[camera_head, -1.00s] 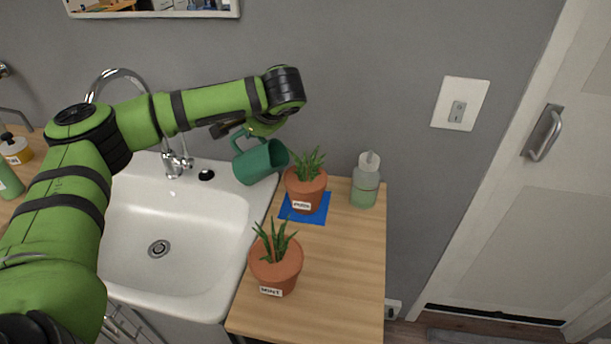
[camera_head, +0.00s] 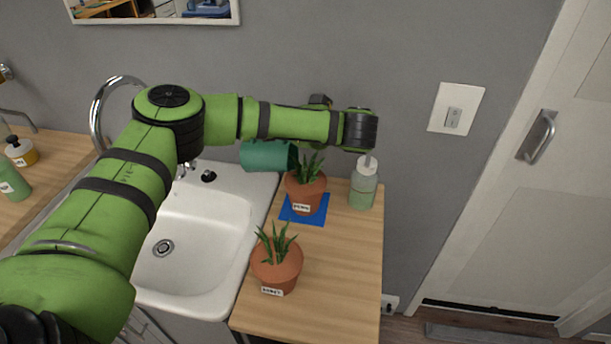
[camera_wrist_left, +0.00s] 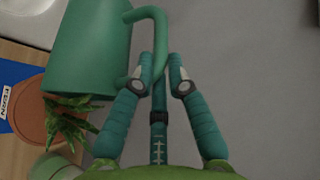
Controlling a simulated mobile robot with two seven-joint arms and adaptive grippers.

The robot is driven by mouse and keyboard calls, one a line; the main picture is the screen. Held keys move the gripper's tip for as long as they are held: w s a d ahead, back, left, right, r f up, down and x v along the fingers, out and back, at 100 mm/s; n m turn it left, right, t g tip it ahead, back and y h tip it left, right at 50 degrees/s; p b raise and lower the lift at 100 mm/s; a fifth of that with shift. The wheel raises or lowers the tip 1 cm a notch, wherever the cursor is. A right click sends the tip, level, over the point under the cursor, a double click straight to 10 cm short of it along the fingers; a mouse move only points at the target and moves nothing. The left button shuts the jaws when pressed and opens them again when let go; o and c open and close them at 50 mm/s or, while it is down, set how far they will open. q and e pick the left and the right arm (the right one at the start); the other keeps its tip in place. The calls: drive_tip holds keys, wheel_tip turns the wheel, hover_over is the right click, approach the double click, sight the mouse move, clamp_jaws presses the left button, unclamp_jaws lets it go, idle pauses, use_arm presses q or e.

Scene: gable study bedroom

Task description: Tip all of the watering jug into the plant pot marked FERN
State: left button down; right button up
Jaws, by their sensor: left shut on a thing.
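The green watering jug (camera_head: 266,155) is tipped nearly on its side in the head view, its mouth facing right beside the leaves of the back plant. My left gripper (camera_wrist_left: 160,78) is shut on the jug's handle (camera_wrist_left: 150,30) in the wrist view; my arm hides it in the head view. The back terracotta pot (camera_head: 306,193) stands upright on a blue mat (camera_head: 318,216). The jug's mouth is above and by this pot in the wrist view (camera_wrist_left: 42,124). No water stream is visible. My right gripper is not in view.
A second potted plant (camera_head: 277,269) stands nearer on the wooden counter (camera_head: 335,275). A green soap bottle (camera_head: 363,188) stands right of the back pot. A white sink (camera_head: 205,225) with a tap lies left. The counter's front right is clear.

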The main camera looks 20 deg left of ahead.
use_arm(q)
drive_tip(key=d+p, duration=0.1)
drive_tip(key=d+y+p, duration=0.1)
drive_tip(key=p, duration=0.1)
drive_tip(key=shift+w+d+r+m+y, duration=0.25)
drive_tip(key=shift+d+r+m+y, duration=0.05)
drive_tip(key=shift+d+y, duration=0.1)
idle(0.4)
drive_tip(key=shift+d+y, duration=0.15)
drive_tip(key=shift+y, duration=0.15)
idle(0.4)
